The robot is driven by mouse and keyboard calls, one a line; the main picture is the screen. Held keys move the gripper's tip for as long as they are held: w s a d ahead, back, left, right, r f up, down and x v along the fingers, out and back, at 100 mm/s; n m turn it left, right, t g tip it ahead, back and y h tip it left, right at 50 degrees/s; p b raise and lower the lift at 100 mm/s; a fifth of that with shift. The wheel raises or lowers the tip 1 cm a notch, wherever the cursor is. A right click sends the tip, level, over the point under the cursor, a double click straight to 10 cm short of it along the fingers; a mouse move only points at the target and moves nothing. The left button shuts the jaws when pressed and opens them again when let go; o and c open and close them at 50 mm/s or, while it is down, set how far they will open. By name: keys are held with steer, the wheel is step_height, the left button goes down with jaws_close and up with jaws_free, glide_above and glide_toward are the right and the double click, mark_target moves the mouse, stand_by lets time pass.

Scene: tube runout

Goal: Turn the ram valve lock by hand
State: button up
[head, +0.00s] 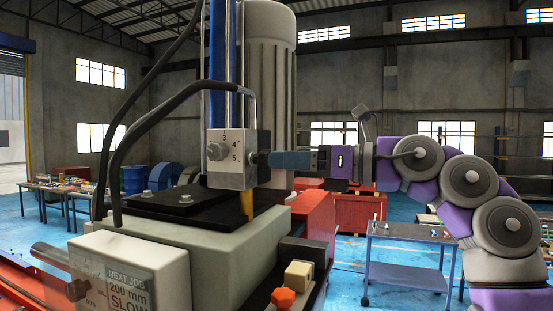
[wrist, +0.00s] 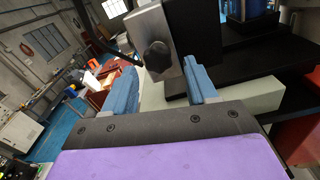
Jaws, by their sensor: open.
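A dark knob, apparently the ram valve lock (wrist: 157,57), sticks out from the block (wrist: 148,25) in the wrist view. My gripper (head: 270,160) comes in from the right, level with the block, its blue fingers close to the block's right side. In the wrist view my gripper (wrist: 160,88) is open, with the knob ahead between the two fingers. I cannot tell whether either finger touches it.
A box (head: 132,275) reading NEXT JOB, 200 mm, SLOW is at the front left. Black hoses (head: 140,120) arch over the left side. An orange knob (head: 283,298) sits low in front. A blue trolley (head: 410,272) stands beneath my arm, with open blue floor around it.

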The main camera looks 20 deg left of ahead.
steer(key=shift+s+a+r, duration=0.1)
steer(key=shift+a, duration=1.5)
steer(key=shift+d, duration=0.15)
steer(key=c, duration=0.8)
